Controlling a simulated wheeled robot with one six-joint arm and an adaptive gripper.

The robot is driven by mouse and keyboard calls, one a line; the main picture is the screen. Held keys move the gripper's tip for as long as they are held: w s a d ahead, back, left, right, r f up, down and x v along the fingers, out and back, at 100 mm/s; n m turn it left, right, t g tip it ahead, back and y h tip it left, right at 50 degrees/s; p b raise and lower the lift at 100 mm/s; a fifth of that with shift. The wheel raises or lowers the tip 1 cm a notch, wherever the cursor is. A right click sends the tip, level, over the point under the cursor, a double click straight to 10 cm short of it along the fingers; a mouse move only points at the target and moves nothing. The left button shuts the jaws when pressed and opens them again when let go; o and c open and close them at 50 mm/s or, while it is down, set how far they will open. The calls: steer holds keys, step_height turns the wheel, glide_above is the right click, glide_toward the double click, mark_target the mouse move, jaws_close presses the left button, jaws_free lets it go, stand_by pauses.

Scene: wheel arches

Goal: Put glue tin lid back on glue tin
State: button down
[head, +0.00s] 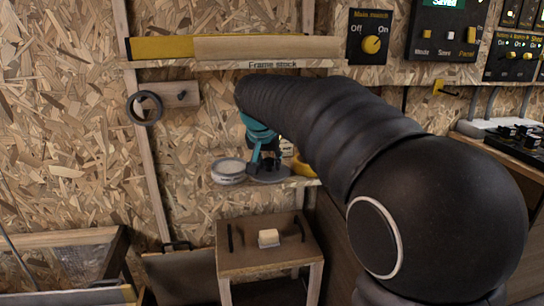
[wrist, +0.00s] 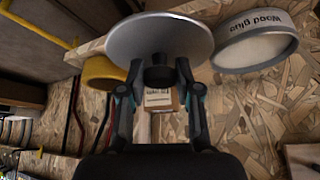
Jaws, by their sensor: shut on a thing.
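The glue tin (head: 228,174) is a short, pale, round tin on the shelf in the head view, left of my gripper (head: 264,160). In the wrist view the tin (wrist: 256,42) is at the upper right, labelled "Wood glue" upside down, with its pale round top showing. The lid (wrist: 160,36) is a grey disc with a dark knob. My gripper (wrist: 158,74) is shut on that knob. In the head view the lid (head: 270,178) is under my gripper, right beside the tin. I cannot tell whether the lid touches the shelf.
A yellow roll (head: 301,167) lies right of the lid on the shelf (head: 207,189). A small labelled box (wrist: 158,98) shows behind my fingers. An upper shelf (head: 215,63) carries long stock. A small wooden stand (head: 250,256) with a pale block is below.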

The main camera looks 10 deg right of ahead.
steer(key=s+a+b, duration=0.1)
steer(key=s+a, duration=0.3)
steer(key=s, duration=0.5)
steer(key=a+n, duration=0.2)
steer(key=a, duration=1.3)
steer(key=w+d+m, duration=0.1)
steer(key=w+d, duration=0.2)
steer(key=w, duration=0.2)
steer(key=w+d+m+p, duration=0.1)
steer(key=w+d, duration=0.2)
steer(key=w, duration=0.2)
steer(key=w+d+r+p, duration=0.1)
steer(key=w+d, duration=0.2)
steer(key=w, duration=0.3)
steer(key=shift+m, duration=0.4)
steer(key=shift+w+f, duration=0.2)
steer(key=shift+f, duration=0.2)
steer(key=shift+f, duration=0.55)
